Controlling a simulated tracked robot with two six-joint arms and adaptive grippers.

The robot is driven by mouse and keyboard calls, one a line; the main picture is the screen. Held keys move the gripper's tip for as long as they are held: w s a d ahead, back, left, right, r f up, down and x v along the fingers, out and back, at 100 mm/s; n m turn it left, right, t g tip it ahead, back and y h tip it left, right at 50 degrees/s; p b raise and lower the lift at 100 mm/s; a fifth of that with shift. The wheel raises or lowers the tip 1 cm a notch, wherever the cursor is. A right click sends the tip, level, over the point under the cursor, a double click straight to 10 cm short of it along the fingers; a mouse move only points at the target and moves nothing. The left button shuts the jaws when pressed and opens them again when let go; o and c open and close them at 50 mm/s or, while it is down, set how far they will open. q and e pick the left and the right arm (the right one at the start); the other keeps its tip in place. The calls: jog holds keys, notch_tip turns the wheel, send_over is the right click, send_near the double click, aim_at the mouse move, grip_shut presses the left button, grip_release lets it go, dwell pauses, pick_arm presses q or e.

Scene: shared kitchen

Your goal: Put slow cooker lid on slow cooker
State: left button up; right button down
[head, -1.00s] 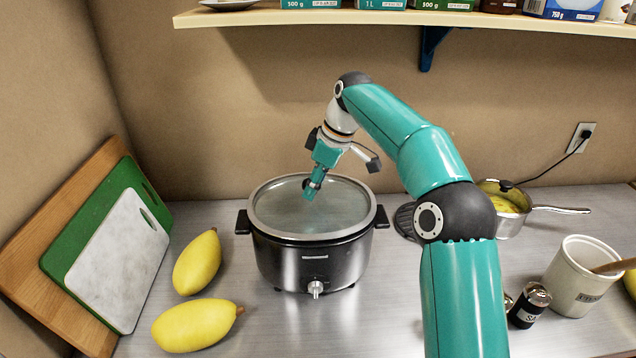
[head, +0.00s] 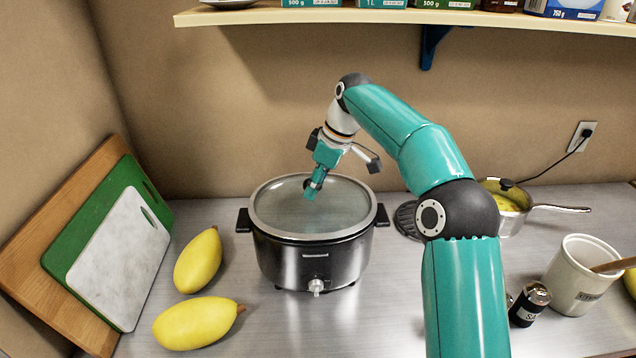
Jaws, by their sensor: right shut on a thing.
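The black slow cooker (head: 300,265) stands on the metal counter in the middle of the head view, its two side handles and front knob in sight. The glass lid (head: 345,205) with its grey rim lies over the cooker's opening and looks level and centred. My right gripper (head: 311,192) reaches down from above to the lid's middle. It is shut on the lid's knob, which the fingers mostly hide. I cannot tell whether the rim rests fully on the cooker. My left gripper is not in view.
Two yellow fruits (head: 198,260) lie left of the cooker. Cutting boards (head: 120,260) lean on the left wall. A pan (head: 510,205), a utensil crock (head: 580,275) and a dark-bodied shaker (head: 529,305) stand right. A shelf (head: 400,17) hangs above.

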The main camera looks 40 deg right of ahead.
jog(key=shift+f, duration=0.4)
jog(key=c, duration=0.5)
grip_release()
jog(key=v, duration=0.5)
jog(key=shift+d+r, duration=0.1)
jog(key=shift+r, duration=0.2)
jog(key=shift+v, duration=0.85)
